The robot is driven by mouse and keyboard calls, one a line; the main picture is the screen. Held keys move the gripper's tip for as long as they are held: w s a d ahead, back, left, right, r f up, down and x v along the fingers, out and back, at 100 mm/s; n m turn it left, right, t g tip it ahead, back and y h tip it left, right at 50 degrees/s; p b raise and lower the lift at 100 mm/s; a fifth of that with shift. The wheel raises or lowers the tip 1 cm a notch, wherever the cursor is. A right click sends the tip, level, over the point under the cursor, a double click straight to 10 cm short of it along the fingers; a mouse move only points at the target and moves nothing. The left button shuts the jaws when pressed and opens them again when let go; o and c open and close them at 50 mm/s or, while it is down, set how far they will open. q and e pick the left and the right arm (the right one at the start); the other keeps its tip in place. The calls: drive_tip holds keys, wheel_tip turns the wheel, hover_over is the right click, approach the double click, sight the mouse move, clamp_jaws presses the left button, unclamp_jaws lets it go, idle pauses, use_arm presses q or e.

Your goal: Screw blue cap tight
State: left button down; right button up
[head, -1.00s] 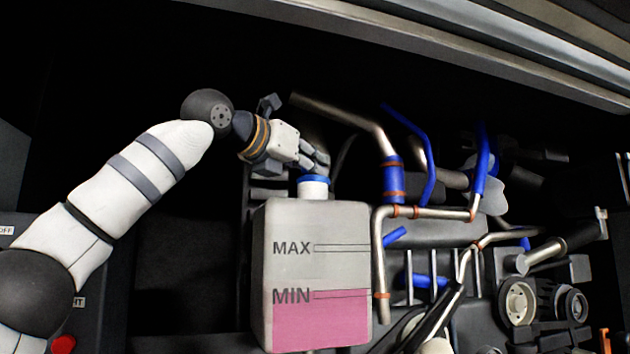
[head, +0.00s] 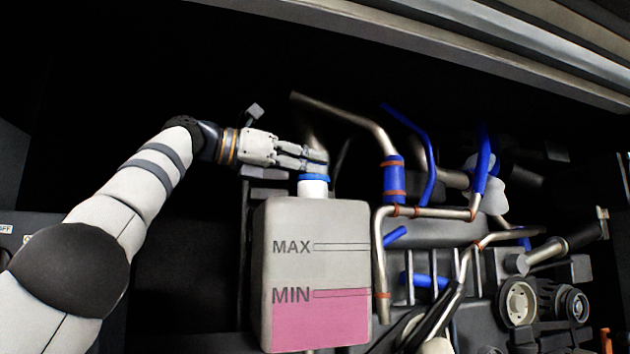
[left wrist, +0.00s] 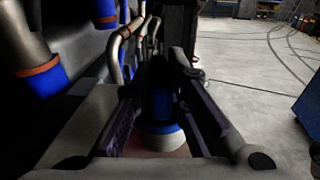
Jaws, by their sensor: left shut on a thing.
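The blue cap (head: 314,178) sits on the white neck (head: 313,189) of a translucent tank (head: 318,224) with MAX and MIN marks. Pink liquid (head: 318,328) reaches about the MIN line. My left gripper (head: 317,163) comes in from the left, nearly level, with its fingers at the cap. It is shut on the cap. In the left wrist view the blue cap (left wrist: 160,128) shows between the two dark fingers, above the white neck. The fingers hide part of the cap. My right gripper is not in view.
Metal pipes (head: 350,115) and blue hoses (head: 430,150) stand close to the right of the tank. A metal beam (head: 450,50) crosses above. Dark open space lies left of the tank. A grey floor (left wrist: 250,90) shows in the left wrist view.

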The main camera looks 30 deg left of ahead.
use_arm(q)
drive_tip(key=shift+w+d+f, duration=0.1)
drive_tip(key=shift+f, duration=0.1)
drive_tip(key=c, duration=1.5)
unclamp_jaws()
drive_tip(key=shift+d, duration=0.15)
drive_tip(key=shift+c, duration=0.2)
drive_tip(key=o, duration=0.4)
drive_tip(key=shift+w, duration=0.1)
